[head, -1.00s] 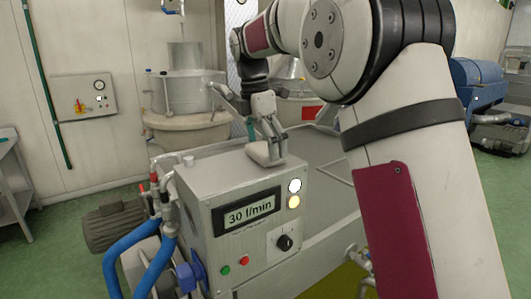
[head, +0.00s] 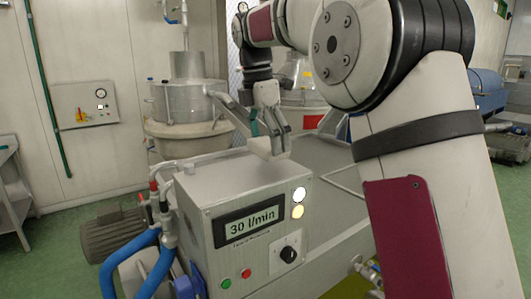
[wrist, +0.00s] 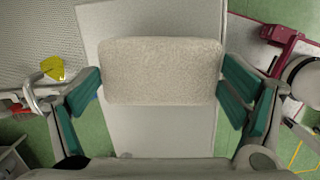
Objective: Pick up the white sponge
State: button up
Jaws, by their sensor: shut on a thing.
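The white sponge (wrist: 160,72) is a pale, speckled block. In the wrist view it lies between the teal pads of my gripper (wrist: 162,92), with one pad at each side edge. In the head view my gripper (head: 268,138) is shut on the sponge (head: 262,147), just above the top of the grey control box (head: 225,178). The sponge is small and partly hidden by the fingers there.
The box front has a "30 l/min" display (head: 250,223), lamps and a knob. Blue hoses (head: 130,258) and a motor (head: 113,231) stand at its left. Metal vats (head: 188,100) are behind. A wide grey tray surface (head: 315,160) lies right of the box.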

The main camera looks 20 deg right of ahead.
jog(key=s+r+b, duration=0.1)
jog(key=s, duration=1.5)
jog(key=shift+d+r+b, duration=0.3)
jog(key=shift+r, duration=0.05)
jog(key=shift+o, duration=1.2)
jog(key=c, duration=0.3)
